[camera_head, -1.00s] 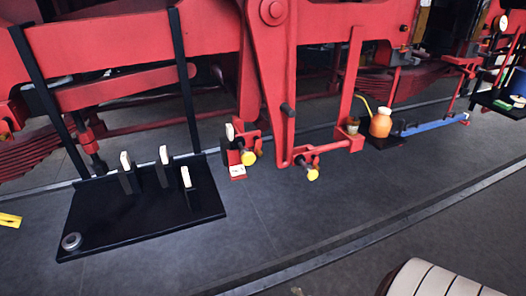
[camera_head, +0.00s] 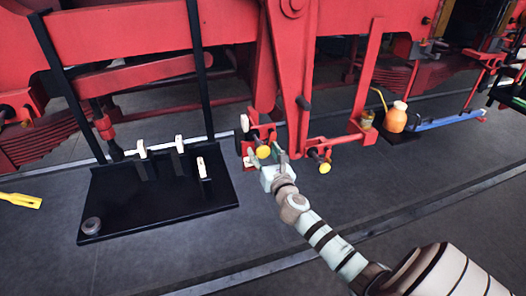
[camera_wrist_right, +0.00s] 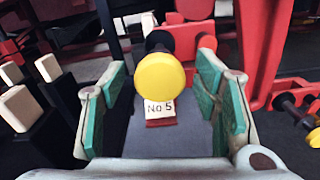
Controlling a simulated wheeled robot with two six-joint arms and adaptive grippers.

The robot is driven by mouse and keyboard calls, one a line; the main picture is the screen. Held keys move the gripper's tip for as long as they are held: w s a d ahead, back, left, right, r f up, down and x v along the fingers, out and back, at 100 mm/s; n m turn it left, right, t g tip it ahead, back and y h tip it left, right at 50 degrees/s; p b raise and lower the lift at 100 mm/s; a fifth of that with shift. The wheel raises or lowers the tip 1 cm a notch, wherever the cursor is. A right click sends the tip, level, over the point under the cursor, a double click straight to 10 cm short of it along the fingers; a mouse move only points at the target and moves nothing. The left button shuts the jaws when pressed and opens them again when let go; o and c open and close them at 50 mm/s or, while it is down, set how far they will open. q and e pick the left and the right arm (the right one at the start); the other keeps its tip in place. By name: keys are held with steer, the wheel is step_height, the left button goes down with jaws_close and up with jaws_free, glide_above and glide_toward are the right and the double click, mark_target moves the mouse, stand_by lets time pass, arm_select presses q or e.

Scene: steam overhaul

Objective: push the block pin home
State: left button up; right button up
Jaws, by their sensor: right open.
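A black pin with a round yellow head (camera_head: 263,152) projects from a red bracket low on the frame. Its head (camera_wrist_right: 160,75) fills the middle of the right wrist view, with part of the black shaft showing behind it. My right gripper (camera_head: 267,162) reaches up to it from the lower right. In the right wrist view the green-padded fingers (camera_wrist_right: 162,80) are spread, one on each side of the head, with gaps between. A second yellow-headed pin (camera_head: 324,168) sits in a bracket to the right. Which one is the block pin is not marked. My left gripper is out of view.
A "No 5" tag (camera_wrist_right: 160,112) hangs below the near pin. A black tray (camera_head: 150,215) with upright white-topped holders and a grey ring (camera_head: 91,225) stands left. The floor in front is open.

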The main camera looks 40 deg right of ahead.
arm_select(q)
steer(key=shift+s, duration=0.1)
arm_select(e)
steer(key=shift+w+d+r, duration=0.1)
steer(key=shift+w+d, duration=0.05)
steer(key=shift+w, duration=0.25)
